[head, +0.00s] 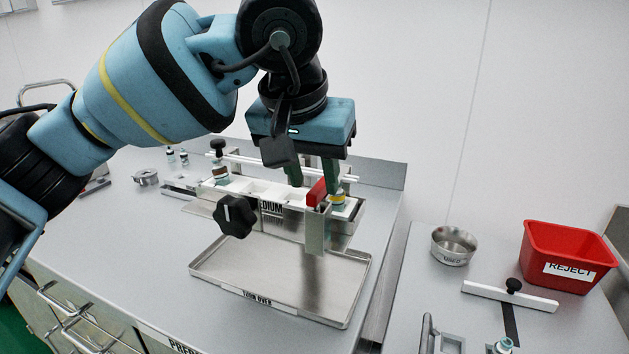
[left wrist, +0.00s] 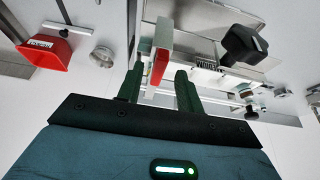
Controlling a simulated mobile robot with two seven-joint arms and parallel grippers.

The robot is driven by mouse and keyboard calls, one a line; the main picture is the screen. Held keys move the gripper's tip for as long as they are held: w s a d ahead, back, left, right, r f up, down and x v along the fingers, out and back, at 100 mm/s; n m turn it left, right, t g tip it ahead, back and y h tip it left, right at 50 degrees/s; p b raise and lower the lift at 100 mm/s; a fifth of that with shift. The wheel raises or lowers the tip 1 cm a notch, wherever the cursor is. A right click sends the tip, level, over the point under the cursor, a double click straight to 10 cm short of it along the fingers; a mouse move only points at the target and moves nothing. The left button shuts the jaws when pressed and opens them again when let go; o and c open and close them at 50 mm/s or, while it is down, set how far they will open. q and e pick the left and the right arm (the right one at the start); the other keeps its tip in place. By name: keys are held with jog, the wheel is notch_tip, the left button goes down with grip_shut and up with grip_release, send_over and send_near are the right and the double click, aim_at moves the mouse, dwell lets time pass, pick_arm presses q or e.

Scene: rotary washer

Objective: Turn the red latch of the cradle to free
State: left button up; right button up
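The red latch (head: 317,192) is a small red block on the right end post of the metal cradle (head: 316,230). It also shows in the left wrist view (left wrist: 160,66), end-on between my fingers. My left gripper (head: 314,183) comes down from above with its two dark green fingers apart. In the left wrist view the fingers (left wrist: 161,72) stand on either side of the latch, and gaps show between it and them. Whether either finger touches it is hard to tell. The cradle carries a white rack labelled MEDIUM and a black knob (head: 235,216). My right gripper is not in view.
A metal tray (head: 215,277) lies under the cradle. A vial with a yellow band (head: 338,203) sits close to the right finger. A steel bowl (head: 453,246), a red REJECT bin (head: 568,256) and a white bar with a black knob (head: 510,297) stand on the right bench.

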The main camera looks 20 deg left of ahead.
pick_arm(q)
jog(key=shift+x, duration=0.75)
jog(key=shift+c, duration=0.5)
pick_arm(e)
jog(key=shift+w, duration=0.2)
pick_arm(q)
grip_shut()
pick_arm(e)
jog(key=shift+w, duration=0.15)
